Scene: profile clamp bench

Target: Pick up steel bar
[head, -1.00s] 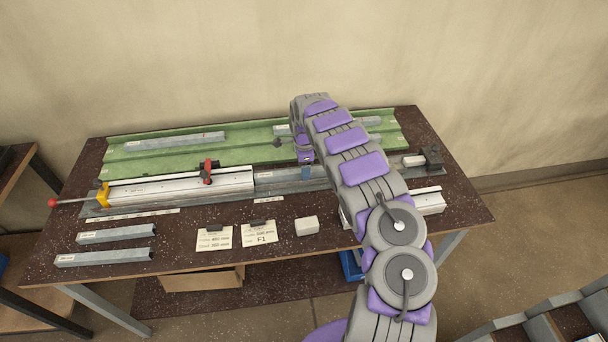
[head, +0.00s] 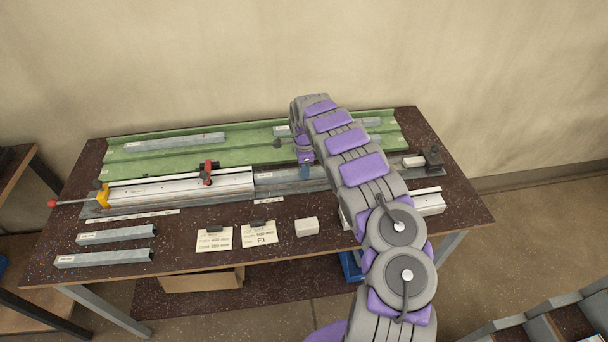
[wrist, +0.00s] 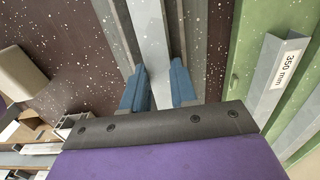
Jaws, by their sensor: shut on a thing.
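A pale grey steel bar (wrist: 150,35) lies lengthwise in the channel of the clamp fixture. My gripper (wrist: 160,88) has its blue fingers on both sides of the bar in the wrist view and is shut on it. In the head view my gripper (head: 306,172) reaches down to the fixture (head: 285,187) from above. My wrist and arm hide part of the bar there. I cannot tell whether the bar is clear of the channel floor.
A green tray (head: 150,169) behind the fixture holds more bars, one labelled 350 mm (wrist: 277,78). A red clamp handle (head: 207,172) and yellow end piece (head: 103,195) stand left. Two loose bars (head: 115,235), cards (head: 259,234) and a white block (head: 307,227) lie in front.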

